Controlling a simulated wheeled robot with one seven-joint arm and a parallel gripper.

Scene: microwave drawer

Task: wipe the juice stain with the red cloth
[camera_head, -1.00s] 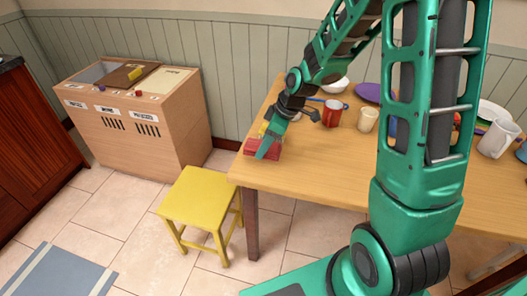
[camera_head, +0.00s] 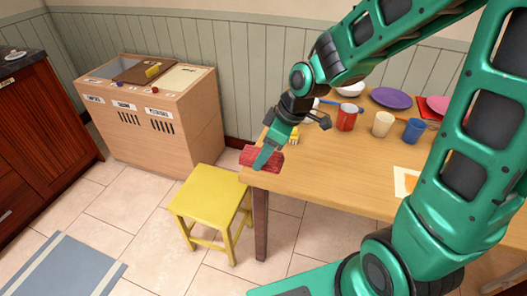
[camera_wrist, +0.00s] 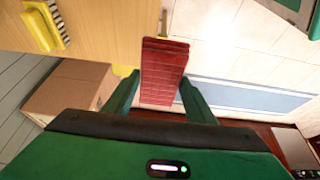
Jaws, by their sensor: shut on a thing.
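My gripper (camera_head: 264,160) is shut on the folded red cloth (camera_head: 247,155) at the table's left corner. The cloth looks lifted a little, but the exact height is hard to tell. In the wrist view the red cloth (camera_wrist: 163,68) sits between the two fingers of my gripper (camera_wrist: 160,82), in front of the floor past the table edge. An orange patch on a white square (camera_head: 403,181) lies on the table at right, partly hidden by my arm. It may be the juice stain.
A yellow brush (camera_head: 294,136) lies on the table (camera_head: 330,172) near my gripper. A red mug (camera_head: 346,118), cream cup (camera_head: 383,124), blue cup (camera_head: 413,130) and purple plate (camera_head: 391,98) stand behind. A yellow stool (camera_head: 211,198) stands below. A wooden bin cabinet (camera_head: 160,120) is at left.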

